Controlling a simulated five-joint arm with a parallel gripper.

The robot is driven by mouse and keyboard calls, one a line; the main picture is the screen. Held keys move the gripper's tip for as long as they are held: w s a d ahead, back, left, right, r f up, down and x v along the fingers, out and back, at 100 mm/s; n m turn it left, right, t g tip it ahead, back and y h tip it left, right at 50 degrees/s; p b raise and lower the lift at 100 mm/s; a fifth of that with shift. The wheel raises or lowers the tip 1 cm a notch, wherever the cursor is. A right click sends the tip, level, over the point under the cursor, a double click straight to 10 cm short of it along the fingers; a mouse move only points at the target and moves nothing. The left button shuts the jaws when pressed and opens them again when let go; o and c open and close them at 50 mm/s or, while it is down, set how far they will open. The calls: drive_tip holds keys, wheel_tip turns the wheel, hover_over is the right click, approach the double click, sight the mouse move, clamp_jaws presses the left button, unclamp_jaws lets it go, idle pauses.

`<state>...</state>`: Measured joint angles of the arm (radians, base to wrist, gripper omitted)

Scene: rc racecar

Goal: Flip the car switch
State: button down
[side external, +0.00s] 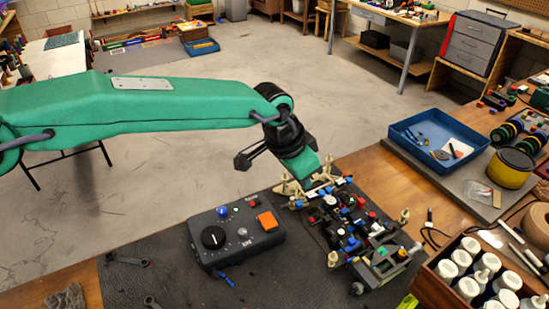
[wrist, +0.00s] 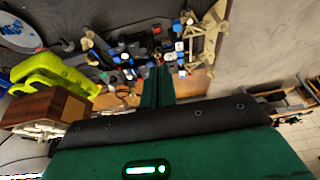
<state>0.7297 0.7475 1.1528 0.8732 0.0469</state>
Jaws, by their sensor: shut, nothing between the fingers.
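The RC car (side external: 352,228) is an open chassis crowded with small red, blue, black and white parts. It sits on a dark mat on the bench, with pale suspension arms at its ends. My gripper (side external: 325,176) is shut and empty, its green fingers pointing down at the far end of the car. In the wrist view the closed fingers (wrist: 160,72) reach the near edge of the car's parts (wrist: 140,50). I cannot tell whether they touch. I cannot single out the car's switch among the small parts.
A dark control box (side external: 237,232) with a black knob and orange button stands left of the car. A blue tray (side external: 438,158), a yellow tin (side external: 509,168) and a wooden crate of bottles (side external: 437,289) lie to the right. Loose tools lie on the mat's front left.

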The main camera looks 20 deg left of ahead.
sight(317, 216)
drive_tip(key=x, duration=1.3)
drive_tip(key=shift+s+a+f, duration=0.1)
drive_tip(key=shift+s+f, duration=0.2)
drive_tip(key=shift+f, duration=0.05)
